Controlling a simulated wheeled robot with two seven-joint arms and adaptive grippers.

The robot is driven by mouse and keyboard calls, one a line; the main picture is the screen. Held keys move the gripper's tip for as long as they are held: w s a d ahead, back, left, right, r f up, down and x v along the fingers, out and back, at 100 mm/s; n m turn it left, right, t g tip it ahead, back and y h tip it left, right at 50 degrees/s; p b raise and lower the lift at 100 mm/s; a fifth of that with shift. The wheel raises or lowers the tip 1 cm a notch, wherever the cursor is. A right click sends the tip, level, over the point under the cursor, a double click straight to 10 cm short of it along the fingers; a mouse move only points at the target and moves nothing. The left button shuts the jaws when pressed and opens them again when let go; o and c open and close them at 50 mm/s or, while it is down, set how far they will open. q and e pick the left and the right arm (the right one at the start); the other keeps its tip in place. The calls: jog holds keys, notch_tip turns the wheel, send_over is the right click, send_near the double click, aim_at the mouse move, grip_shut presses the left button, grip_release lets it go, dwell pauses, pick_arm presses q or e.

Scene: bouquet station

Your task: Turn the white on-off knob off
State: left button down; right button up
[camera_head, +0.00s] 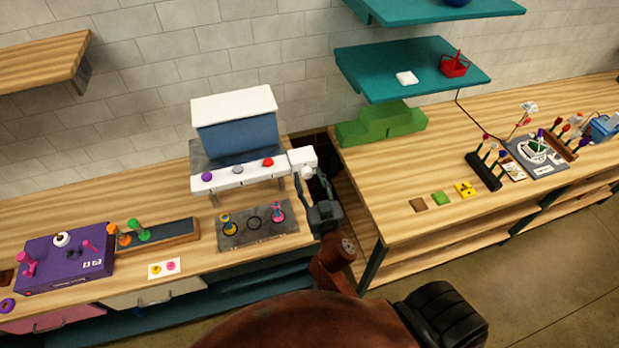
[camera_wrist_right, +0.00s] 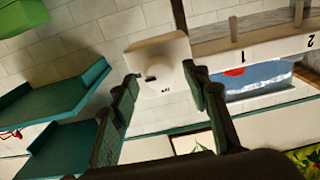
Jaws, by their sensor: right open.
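The white on-off knob (camera_head: 307,172) sits on the front of a small white box (camera_head: 302,156) at the right end of the white-topped machine. In the right wrist view the round knob (camera_wrist_right: 168,78) projects from its square white plate (camera_wrist_right: 145,52), with a small dark mark at its left side and tiny lettering too small to read. My right gripper (camera_head: 311,184) is open just in front of the knob. In the wrist view its two fingers (camera_wrist_right: 161,88) stand either side of the knob, with no clear contact. My left gripper is out of view.
The blue machine (camera_head: 238,137) has a white front bar (camera_head: 240,177) with purple, grey and red buttons. A grey tray (camera_head: 257,227) with colored pieces lies below it. A gap separates this bench from the right-hand table (camera_head: 400,200). Green blocks (camera_head: 382,125) stand behind.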

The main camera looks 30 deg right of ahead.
jog(key=shift+c, duration=0.4)
jog(key=c, duration=1)
jog(key=shift+n, duration=0.4)
jog(key=shift+c, duration=0.2)
jog(key=n+p, duration=0.1)
jog(key=n, duration=0.2)
jog(key=shift+n, duration=0.3)
jog(key=n, duration=0.4)
jog(key=shift+a+n+p, duration=0.15)
jog(key=shift+n+p, duration=0.15)
jog(key=n, duration=0.4)
jog(key=shift+n+p, duration=0.3)
jog(key=shift+p, duration=0.1)
jog(key=shift+f+n+p, duration=0.15)
jog(key=shift+n+p, duration=0.2)
jog(key=shift+n, duration=1.85)
